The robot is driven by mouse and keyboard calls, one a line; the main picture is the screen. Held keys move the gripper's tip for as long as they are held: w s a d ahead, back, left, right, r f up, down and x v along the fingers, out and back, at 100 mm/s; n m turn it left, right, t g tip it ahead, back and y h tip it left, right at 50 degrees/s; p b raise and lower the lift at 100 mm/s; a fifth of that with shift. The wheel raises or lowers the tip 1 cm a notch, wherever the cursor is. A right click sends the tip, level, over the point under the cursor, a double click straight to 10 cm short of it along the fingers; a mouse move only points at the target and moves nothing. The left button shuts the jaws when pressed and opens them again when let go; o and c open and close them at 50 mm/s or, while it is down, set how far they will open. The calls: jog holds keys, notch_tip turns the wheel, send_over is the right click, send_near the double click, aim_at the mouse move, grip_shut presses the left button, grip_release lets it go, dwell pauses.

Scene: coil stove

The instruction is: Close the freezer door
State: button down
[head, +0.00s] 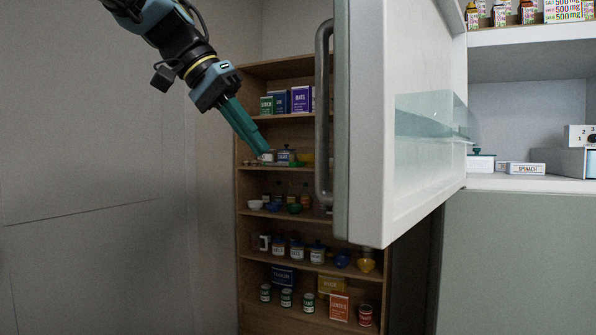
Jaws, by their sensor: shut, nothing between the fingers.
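The freezer door (412,185) stands wide open in the head view, swung out toward me, with its inner side facing right. A long grey vertical handle (323,115) runs along its outer left side. The freezer interior (525,100) shows at the right, with cartons and boxes on its shelves. My gripper (262,153) is at the upper left, pointing down and right, with its green fingers shut and empty. It is left of the handle, with a gap between them in the picture.
A wooden shelf unit (290,174) with jars, bowls and boxes stands behind the door and my gripper. A clear bin (430,115) is fixed to the door's inner side. A bare grey wall (90,200) fills the left. The lower panel (515,260) below the freezer is closed.

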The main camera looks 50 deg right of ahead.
jog(key=s+d+f+p, duration=0.1)
jog(key=s+d+f, duration=0.3)
jog(key=s+f, duration=0.1)
jog(key=shift+s+p, duration=0.4)
jog(key=shift+s, duration=0.1)
